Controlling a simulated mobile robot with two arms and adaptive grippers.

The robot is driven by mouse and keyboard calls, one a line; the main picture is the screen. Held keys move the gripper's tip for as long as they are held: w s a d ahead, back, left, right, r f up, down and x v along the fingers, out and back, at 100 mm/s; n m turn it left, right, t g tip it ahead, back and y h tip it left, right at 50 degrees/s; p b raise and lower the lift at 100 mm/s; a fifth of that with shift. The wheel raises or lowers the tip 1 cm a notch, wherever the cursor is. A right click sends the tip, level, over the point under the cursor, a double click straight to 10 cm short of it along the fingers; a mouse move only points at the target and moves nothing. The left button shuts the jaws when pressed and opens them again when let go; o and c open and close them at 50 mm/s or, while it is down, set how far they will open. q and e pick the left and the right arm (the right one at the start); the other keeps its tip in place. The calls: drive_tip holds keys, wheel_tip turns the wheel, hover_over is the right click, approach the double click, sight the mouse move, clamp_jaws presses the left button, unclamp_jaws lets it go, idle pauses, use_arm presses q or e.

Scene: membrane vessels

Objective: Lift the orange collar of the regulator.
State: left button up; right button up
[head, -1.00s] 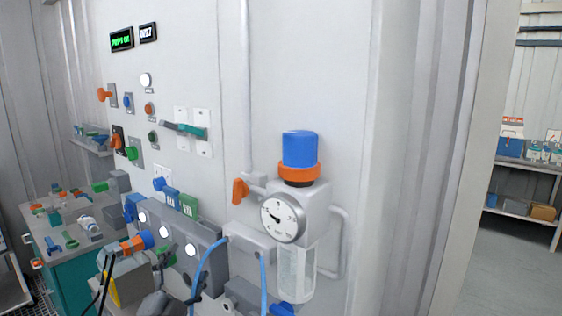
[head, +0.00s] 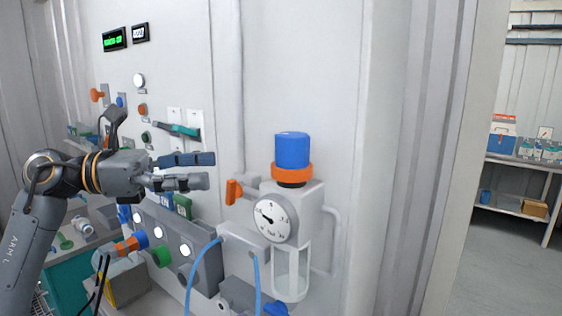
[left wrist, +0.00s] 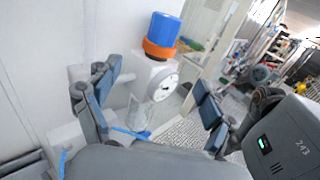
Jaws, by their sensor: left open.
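The regulator (head: 308,205) is a white wall unit with a round gauge (head: 272,218) on its front and a clear bowl below. Its orange collar (head: 292,172) sits under a blue knob (head: 292,150), above a dark ring. In the left wrist view the orange collar (left wrist: 158,50) and blue knob (left wrist: 164,28) show ahead, beyond the fingers. My left gripper (head: 212,170) is open and empty, left of the collar and apart from it, its fingers pointing right. In the left wrist view the left gripper (left wrist: 150,100) has its fingers spread wide. My right gripper is not seen.
An orange valve handle (head: 233,191) juts out just left of the regulator. Blue hoses (head: 203,268) hang below it. A panel with switches and a green-handled lever (head: 180,130) is behind my left gripper. The wall right of the collar is bare. A shelf (head: 515,168) stands far right.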

sight(275, 164)
use_arm(q)
drive_tip(key=d+p, duration=0.1)
drive_tip(key=d, duration=0.2)
drive_tip(key=w+d+p, duration=0.1)
drive_tip(key=d+p, duration=0.1)
drive_tip(key=d, duration=0.2)
drive_tip(key=d+p, duration=0.2)
drive_tip(key=d, duration=0.2)
drive_tip(key=shift+w+d+r, duration=0.1)
drive_tip(key=shift+w+r, duration=0.1)
drive_tip(key=shift+w, duration=0.15)
drive_tip(key=shift+w+d+f, duration=0.15)
drive_tip(key=shift+d, duration=0.4)
